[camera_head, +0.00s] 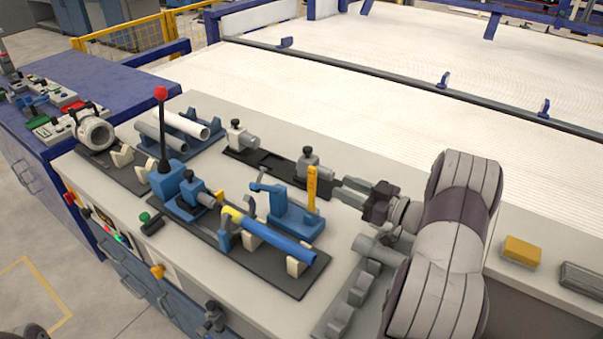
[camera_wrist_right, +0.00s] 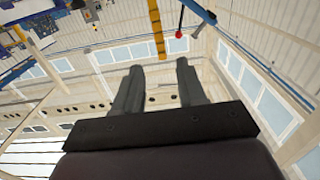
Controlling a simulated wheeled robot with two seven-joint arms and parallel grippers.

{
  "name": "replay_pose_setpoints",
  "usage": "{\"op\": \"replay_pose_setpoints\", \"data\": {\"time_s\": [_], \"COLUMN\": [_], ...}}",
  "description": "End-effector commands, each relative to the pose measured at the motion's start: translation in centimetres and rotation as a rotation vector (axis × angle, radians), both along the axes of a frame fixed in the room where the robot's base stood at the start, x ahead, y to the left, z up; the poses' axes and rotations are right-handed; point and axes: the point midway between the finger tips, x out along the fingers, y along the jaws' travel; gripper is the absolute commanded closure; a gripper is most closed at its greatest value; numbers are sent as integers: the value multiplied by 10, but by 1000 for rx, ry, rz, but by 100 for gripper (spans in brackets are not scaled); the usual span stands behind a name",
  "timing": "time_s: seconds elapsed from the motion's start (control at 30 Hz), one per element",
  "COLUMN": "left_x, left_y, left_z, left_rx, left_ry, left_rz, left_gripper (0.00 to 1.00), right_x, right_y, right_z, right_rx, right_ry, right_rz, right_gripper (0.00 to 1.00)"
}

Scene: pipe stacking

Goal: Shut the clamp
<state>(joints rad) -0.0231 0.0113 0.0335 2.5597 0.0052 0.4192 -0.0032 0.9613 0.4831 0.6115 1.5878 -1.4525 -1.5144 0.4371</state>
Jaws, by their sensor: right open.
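The blue clamp (camera_head: 294,222) stands on a dark base plate in the middle of the bench. Its yellow handle (camera_head: 312,188) points straight up, and its blue arm (camera_head: 267,187) is raised toward the left. A blue pipe (camera_head: 278,242) with a yellow end lies on white supports in front of it. My right gripper (camera_head: 340,190) is open and empty just right of the handle, apart from it. In the right wrist view, the yellow handle (camera_wrist_right: 156,28) shows beyond and between the two fingertips of the gripper (camera_wrist_right: 160,70).
A black lever with a red ball (camera_head: 160,93) rises left of the clamp. Grey pipes (camera_head: 181,124) lie on a blue rack behind. A dark rail with grey fixtures (camera_head: 308,160) sits behind the clamp. A yellow block (camera_head: 521,250) lies at the right.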

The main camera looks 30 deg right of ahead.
Motion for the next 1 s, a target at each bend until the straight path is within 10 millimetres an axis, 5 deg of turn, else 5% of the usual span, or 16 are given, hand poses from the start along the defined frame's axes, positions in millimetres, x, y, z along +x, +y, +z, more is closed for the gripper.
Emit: {"op": "replay_pose_setpoints", "data": {"time_s": [0.43,0.87,1.0], "left_x": [0,0,0], "left_y": [0,0,0], "left_z": [15,16,16], "left_rx": [0,0,0], "left_ry": [0,0,0], "left_rz": [0,0,0], "left_gripper": [37,37,37], "right_x": [91,108,108], "right_y": [49,56,56], "right_z": [2,1,1], "right_rx": [-1,-1,-1], "right_ry": [0,2,2], "right_rz": [3,-1,-1], "right_gripper": [60,60,100]}}
